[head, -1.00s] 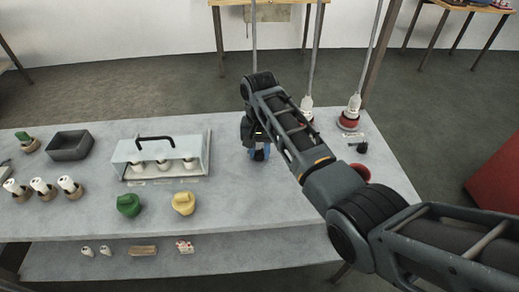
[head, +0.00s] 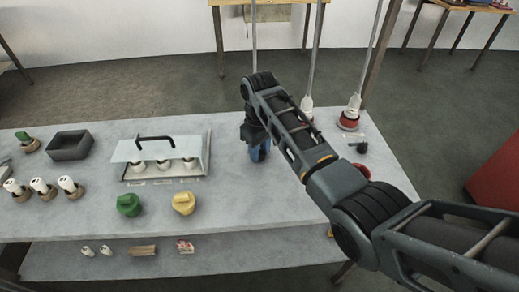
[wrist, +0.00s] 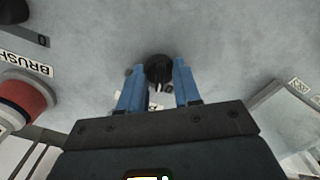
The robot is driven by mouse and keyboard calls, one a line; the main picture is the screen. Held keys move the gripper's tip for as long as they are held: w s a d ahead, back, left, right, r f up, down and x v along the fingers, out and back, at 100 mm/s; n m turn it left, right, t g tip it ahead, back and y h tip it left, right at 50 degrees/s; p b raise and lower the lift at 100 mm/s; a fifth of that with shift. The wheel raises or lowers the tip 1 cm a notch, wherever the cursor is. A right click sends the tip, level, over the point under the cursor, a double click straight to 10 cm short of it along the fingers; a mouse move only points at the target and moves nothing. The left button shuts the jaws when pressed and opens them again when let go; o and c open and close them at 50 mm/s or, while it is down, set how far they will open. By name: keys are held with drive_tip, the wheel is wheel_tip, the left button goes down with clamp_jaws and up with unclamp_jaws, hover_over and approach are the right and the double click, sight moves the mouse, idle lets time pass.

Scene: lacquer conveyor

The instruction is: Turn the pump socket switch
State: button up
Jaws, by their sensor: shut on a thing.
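A round black switch knob (wrist: 159,69) stands on the grey table in the wrist view. My gripper (wrist: 159,75) has one blue finger on each side of it and is shut on it. A small pale plate under the knob is mostly covered, so its label cannot be read. In the head view my gripper (head: 258,152) points down at the table right of the clear-covered box, and the arm and fingers hide the knob there.
A red socket (head: 349,122) with a white plug and another black switch (head: 361,147) stand at right; the wrist view shows a "BRUSH" label (wrist: 25,64). A clear-covered box (head: 162,155), green knob (head: 129,205) and yellow knob (head: 184,203) are left. Table front is clear.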

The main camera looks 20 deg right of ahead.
drive_tip(key=shift+n, duration=0.9)
drive_tip(key=o, duration=1.1)
drive_tip(key=shift+c, duration=0.2)
drive_tip(key=shift+r, duration=0.1)
wheel_tip(320, 180, up, 8)
drive_tip(key=shift+f+b, duration=0.15)
drive_tip(key=shift+b, duration=0.35)
